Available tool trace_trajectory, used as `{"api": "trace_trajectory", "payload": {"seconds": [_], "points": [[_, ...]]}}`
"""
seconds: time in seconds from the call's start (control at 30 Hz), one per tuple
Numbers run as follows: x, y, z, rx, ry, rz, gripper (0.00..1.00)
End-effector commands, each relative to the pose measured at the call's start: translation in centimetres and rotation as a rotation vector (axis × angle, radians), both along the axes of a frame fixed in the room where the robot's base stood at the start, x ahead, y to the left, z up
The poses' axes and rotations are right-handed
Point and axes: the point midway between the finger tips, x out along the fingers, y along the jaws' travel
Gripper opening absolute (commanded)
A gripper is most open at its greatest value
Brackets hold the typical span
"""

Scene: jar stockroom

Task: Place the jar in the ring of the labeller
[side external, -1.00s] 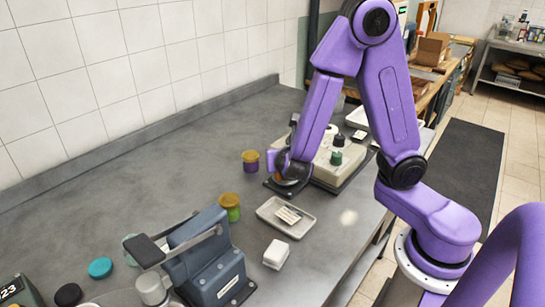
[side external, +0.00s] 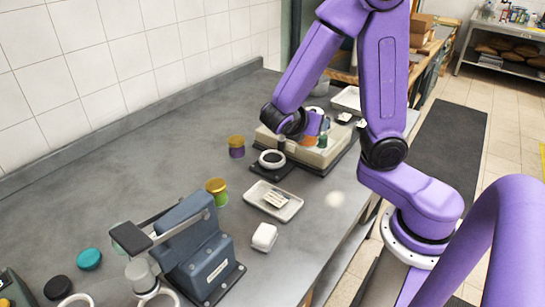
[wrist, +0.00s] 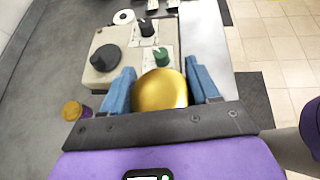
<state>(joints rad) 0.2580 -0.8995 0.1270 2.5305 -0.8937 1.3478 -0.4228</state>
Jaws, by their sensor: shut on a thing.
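My gripper (side external: 312,130) is shut on a jar (side external: 312,122), whose orange side shows between the fingers in the side external view. In the wrist view the jar's round gold lid (wrist: 160,90) sits between the blue fingers of my gripper (wrist: 162,88). The labeller (side external: 332,153) is a beige machine with knobs, also in the wrist view (wrist: 98,76). Its pale ring (side external: 271,158) stands on a black base at the labeller's near-left end and looks empty. The held jar is above the labeller's body, up and right of the ring. The ring is hidden in the wrist view.
A purple jar with a gold lid (side external: 237,147) stands left of the ring. A green jar (side external: 216,191) is nearer. A tray with cards (side external: 273,201) and a white block (side external: 264,237) lie in front. A blue-grey lever machine (side external: 205,255) fills the foreground.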

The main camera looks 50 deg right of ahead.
Motion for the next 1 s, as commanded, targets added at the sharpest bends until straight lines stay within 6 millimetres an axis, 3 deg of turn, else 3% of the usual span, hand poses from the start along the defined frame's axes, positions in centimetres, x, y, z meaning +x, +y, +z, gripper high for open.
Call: {"api": "trace_trajectory", "payload": {"seconds": [0.17,0.6,1.0], "points": [[1.2,-0.5,-0.6,0.0,0.004,-0.031,0.23],[8.9,-2.5,-4.5,0.0,0.006,-0.025,0.23],[12.5,-3.4,-8.9,0.0,0.002,-0.024,0.23]]}}
